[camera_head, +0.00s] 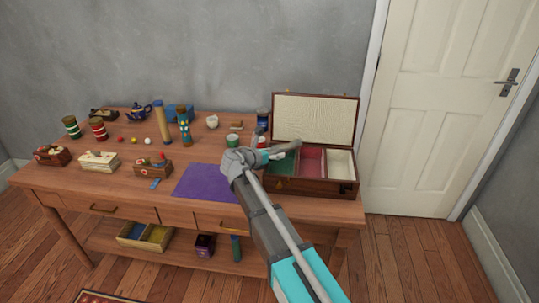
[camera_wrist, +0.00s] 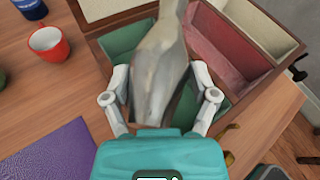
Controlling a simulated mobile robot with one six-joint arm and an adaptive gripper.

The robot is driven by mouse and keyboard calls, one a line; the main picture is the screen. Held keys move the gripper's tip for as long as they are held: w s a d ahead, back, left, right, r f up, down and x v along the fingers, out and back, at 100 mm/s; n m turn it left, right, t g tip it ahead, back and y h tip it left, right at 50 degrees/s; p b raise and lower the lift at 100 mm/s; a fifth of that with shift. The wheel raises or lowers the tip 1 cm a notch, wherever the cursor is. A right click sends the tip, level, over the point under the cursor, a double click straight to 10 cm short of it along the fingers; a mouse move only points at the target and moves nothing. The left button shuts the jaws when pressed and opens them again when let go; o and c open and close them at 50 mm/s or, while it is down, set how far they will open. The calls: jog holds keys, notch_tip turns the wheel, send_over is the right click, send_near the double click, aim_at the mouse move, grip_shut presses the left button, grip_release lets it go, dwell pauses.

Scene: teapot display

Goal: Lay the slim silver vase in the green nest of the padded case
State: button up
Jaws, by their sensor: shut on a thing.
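The slim silver vase (camera_wrist: 160,62) is held between the two fingers of my gripper (camera_wrist: 162,88). It shows in the wrist view as a grey, tapering body. In the head view my gripper (camera_head: 262,155) is at the left side of the open padded case (camera_head: 312,187), with part of the vase (camera_head: 285,149) showing beyond it. The green nest (camera_head: 286,166) is the leftmost compartment. In the wrist view the vase lies across the green nest (camera_wrist: 123,40) and hides much of it. I cannot tell whether the vase touches the lining.
The case also has a red compartment (camera_head: 312,162) and a cream one (camera_head: 340,166), both empty. Its lid (camera_head: 315,118) stands open behind. A red cup (camera_wrist: 48,43) stands left of the case. A purple mat (camera_head: 205,183) lies to the left. Several ornaments crowd the table's left half.

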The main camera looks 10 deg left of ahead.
jog(key=shift+f+b, duration=0.65)
jog(key=o, duration=1.2)
jog(key=shift+r, duration=0.25)
jog(key=shift+r+p, duration=0.4)
jog(key=shift+p, duration=0.25)
jog(key=shift+s+a+r, duration=0.15)
jog(key=shift+s+r, duration=0.05)
jog(key=shift+r, duration=0.05)
jog(key=p+v, duration=0.3)
jog(key=v, duration=0.8)
jog(key=shift+s+a+p, duration=0.2)
jog(key=shift+p, duration=0.1)
jog(key=shift+f, duration=0.15)
